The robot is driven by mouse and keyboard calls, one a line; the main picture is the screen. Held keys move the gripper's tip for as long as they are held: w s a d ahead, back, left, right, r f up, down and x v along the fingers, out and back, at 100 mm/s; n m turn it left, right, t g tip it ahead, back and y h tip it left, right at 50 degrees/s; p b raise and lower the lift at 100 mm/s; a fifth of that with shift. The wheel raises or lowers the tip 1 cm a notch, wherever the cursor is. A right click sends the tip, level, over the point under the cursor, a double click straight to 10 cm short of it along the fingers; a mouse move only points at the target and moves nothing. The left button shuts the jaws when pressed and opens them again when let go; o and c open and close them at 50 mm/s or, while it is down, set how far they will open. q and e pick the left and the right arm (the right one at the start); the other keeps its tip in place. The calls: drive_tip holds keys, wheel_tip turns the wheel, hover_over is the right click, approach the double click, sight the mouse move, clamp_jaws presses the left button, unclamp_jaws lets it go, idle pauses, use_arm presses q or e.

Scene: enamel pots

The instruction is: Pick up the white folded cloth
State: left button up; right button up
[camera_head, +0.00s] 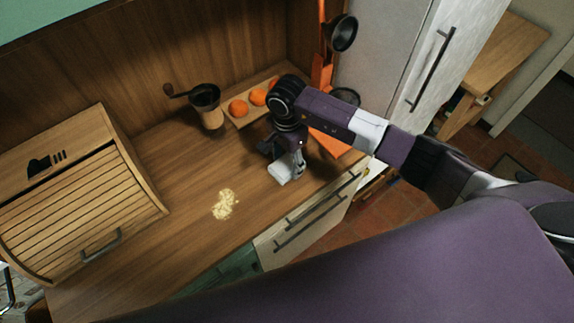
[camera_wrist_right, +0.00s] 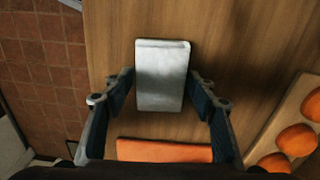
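The white folded cloth (camera_head: 280,176) lies on the wooden counter near its front edge. In the right wrist view the cloth (camera_wrist_right: 161,88) is a pale, narrow rectangle lying lengthwise between the fingers. My right gripper (camera_head: 287,160) points down over the cloth and hides part of it in the head view. In the right wrist view the gripper (camera_wrist_right: 161,80) is open, with one fingertip close to each long side of the cloth. I cannot tell whether the fingertips touch it. My left gripper is not in view.
An orange flat item (camera_head: 333,145) lies just right of the gripper. A wooden tray (camera_head: 240,122) with oranges (camera_head: 238,107) and a grinder (camera_head: 207,105) stand behind. A bread box (camera_head: 80,200) is at left. Crumbs (camera_head: 224,204) lie on otherwise clear counter.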

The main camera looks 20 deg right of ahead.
sight(287, 164)
drive_tip(key=c, duration=0.7)
drive_tip(key=shift+r, duration=0.1)
drive_tip(key=shift+w+r, duration=0.1)
drive_tip(key=shift+r, duration=0.35)
wheel_tip(287, 164, up, 19)
drive_tip(key=b, duration=0.5)
drive_tip(key=shift+b, duration=0.35)
